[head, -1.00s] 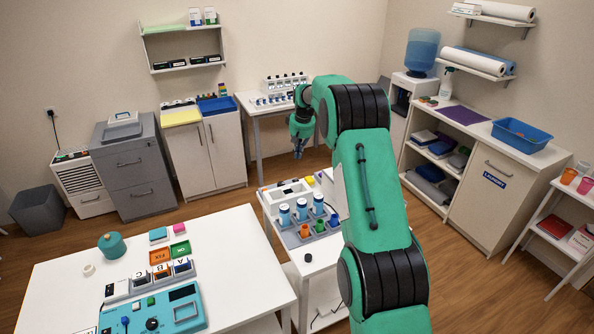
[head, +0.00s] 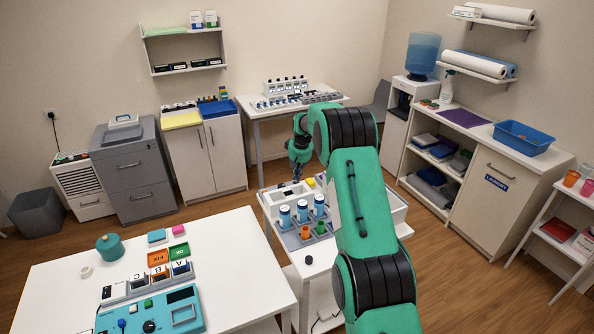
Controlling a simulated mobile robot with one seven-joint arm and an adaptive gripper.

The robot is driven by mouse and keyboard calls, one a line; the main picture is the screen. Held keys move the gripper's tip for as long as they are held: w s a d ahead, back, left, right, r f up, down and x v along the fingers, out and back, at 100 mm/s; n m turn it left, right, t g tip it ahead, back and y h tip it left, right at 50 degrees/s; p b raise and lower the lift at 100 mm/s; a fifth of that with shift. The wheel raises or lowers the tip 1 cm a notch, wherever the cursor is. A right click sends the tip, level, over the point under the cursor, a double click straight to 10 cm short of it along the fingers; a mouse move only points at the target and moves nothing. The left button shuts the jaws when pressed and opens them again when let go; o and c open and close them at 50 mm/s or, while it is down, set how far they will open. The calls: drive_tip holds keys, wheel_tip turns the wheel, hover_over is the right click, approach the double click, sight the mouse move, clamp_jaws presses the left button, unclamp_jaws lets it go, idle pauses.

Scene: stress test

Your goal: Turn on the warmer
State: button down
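My gripper (head: 297,172) is small and dark in the head view, pointing down low over the back of the small white table (head: 279,231). Its fingers are too small to tell open from shut. Just below it is a white unit (head: 278,193) with a dark slot or recess, and a yellow piece (head: 310,183) beside it. I cannot tell whether they touch. No label marks the warmer, so I cannot tell for certain which device it is. A larger white box (head: 399,207) stands to the right, partly hidden behind my arm. No switch state can be read.
A teal panel (head: 160,312) lies on the near white table (head: 225,265).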

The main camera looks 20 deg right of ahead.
drive_tip(key=shift+s+f, duration=0.1)
drive_tip(key=shift+f, duration=0.75)
drive_tip(key=shift+s+f+b, duration=0.1)
drive_tip(key=shift+f+b, duration=0.05)
drive_tip(key=shift+b, duration=0.2)
drive_tip(key=shift+s+f+t+b, duration=0.15)
drive_tip(key=shift+f+t+b, duration=0.2)
drive_tip(key=shift+t+b, duration=0.25)
drive_tip(key=shift+r, duration=0.15)
drive_tip(key=shift+w, duration=0.2)
drive_tip(key=shift+w+r+p, duration=0.2)
drive_tip(key=shift+w+p, duration=0.25)
drive_tip(key=shift+w, duration=0.2)
